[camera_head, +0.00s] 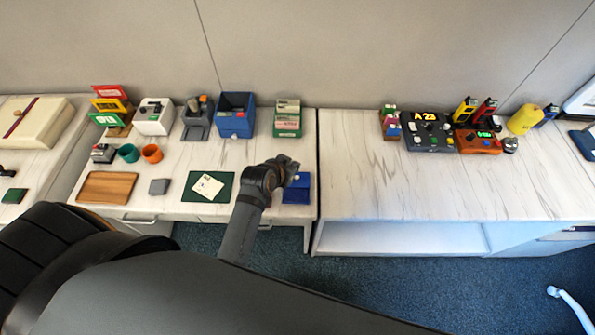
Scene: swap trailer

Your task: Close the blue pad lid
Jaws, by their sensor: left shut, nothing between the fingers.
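The blue pad (296,195) lies near the front right corner of the left-hand table. A paler blue-grey part shows at its back edge, close to my gripper; I cannot tell for sure if this is the lid or how far it stands open. My left gripper (289,166) is shut and empty, just behind and above the pad, and its wrist covers the space to the pad's left. I cannot tell whether the fingers touch the pad. My right gripper is out of view.
A green mat (222,192) with a white card (207,187) lies left of my wrist. A blue open box (236,122) and a green-and-white stack (288,122) stand behind. A narrow gap separates the right-hand table (440,190), whose front is clear.

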